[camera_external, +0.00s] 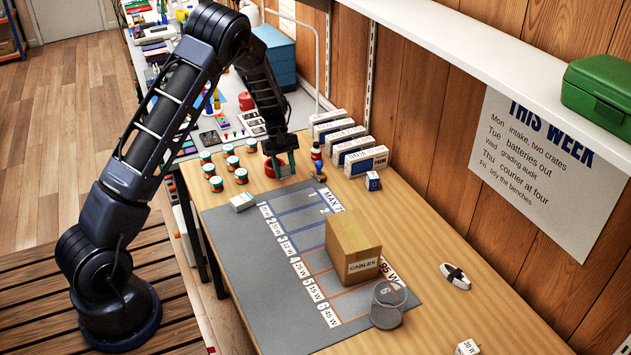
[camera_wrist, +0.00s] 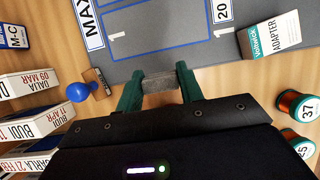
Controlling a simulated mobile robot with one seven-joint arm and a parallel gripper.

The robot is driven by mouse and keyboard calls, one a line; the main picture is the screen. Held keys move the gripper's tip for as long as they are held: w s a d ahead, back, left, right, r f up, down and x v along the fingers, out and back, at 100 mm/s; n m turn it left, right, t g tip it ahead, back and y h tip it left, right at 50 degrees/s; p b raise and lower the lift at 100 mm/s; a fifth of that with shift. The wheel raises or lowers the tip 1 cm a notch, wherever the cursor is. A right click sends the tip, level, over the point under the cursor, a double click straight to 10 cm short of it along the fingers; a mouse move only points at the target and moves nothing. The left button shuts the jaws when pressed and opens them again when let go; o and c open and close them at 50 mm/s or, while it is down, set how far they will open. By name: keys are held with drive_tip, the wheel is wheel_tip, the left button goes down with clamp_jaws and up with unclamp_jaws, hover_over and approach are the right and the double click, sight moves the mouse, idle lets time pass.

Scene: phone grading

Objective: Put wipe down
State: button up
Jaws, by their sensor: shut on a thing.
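My gripper (camera_external: 281,170) hangs over the far end of the wooden bench, close to the grey mat's far edge. In the wrist view, the green fingers of my gripper (camera_wrist: 159,80) are shut on a small grey block-like piece, which I take to be the wipe (camera_wrist: 159,85). The wipe sits between the fingertips, above bare wood beside the mat (camera_wrist: 165,35). I cannot tell whether it touches the bench. In the external view the wipe is too small to make out clearly. A red round thing shows around the gripper there.
An adapter box (camera_external: 243,202) lies on the mat's far left corner. Several numbered jars (camera_external: 217,183) stand left of my gripper. White boxes (camera_external: 361,160) line the wall. A blue-topped object (camera_wrist: 79,92) stands close by.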

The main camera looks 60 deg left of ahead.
sight(285, 177)
drive_tip(key=shift+f, duration=1.85)
drive_tip(key=shift+f, duration=0.15)
drive_tip(key=o, duration=0.9)
drive_tip(key=shift+o, duration=0.2)
